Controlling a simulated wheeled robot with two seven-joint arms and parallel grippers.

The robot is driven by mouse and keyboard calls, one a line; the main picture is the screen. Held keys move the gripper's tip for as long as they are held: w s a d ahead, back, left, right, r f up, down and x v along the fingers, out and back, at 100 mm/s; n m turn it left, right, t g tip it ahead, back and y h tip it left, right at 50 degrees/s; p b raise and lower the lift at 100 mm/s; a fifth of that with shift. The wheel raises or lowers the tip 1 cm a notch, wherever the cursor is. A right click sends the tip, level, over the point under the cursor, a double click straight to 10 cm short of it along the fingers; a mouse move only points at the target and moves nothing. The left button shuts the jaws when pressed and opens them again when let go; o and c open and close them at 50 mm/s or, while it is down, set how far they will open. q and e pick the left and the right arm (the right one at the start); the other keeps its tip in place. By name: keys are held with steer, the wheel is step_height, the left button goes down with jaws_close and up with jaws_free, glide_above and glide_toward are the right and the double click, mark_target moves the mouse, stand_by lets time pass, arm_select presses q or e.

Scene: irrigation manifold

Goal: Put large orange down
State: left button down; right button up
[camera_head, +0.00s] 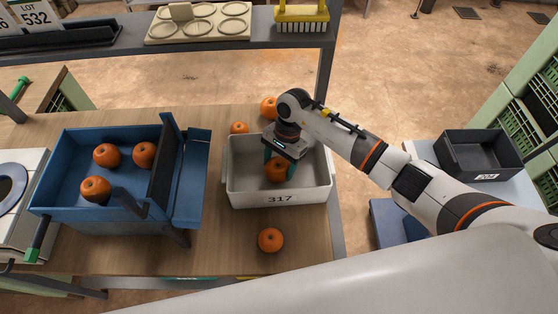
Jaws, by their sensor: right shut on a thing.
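My right gripper (280,158) points down over the white bin marked 317 (250,198). It is shut on a large orange (277,171), which is at or inside the bin's opening; I cannot tell if it touches the floor of the bin. My left gripper is not in view.
A blue tray (60,206) with 3 oranges stands to the left on the wooden table (225,255). A shelf (220,46) crosses behind, holding a cream tray and a yellow brush. A dark grey bin (478,158) stands at the right.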

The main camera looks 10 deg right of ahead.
steer(key=shift+f+b, duration=0.2)
steer(key=shift+b, duration=0.1)
steer(key=o, duration=1)
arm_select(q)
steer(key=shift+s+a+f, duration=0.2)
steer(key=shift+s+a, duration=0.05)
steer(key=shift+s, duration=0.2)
arm_select(e)
steer(key=shift+r, duration=0.1)
steer(key=shift+r, duration=0.1)
arm_select(q)
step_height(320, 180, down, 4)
steer(key=b, duration=0.4)
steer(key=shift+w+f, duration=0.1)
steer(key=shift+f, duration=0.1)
arm_select(e)
steer(key=v, duration=1.2)
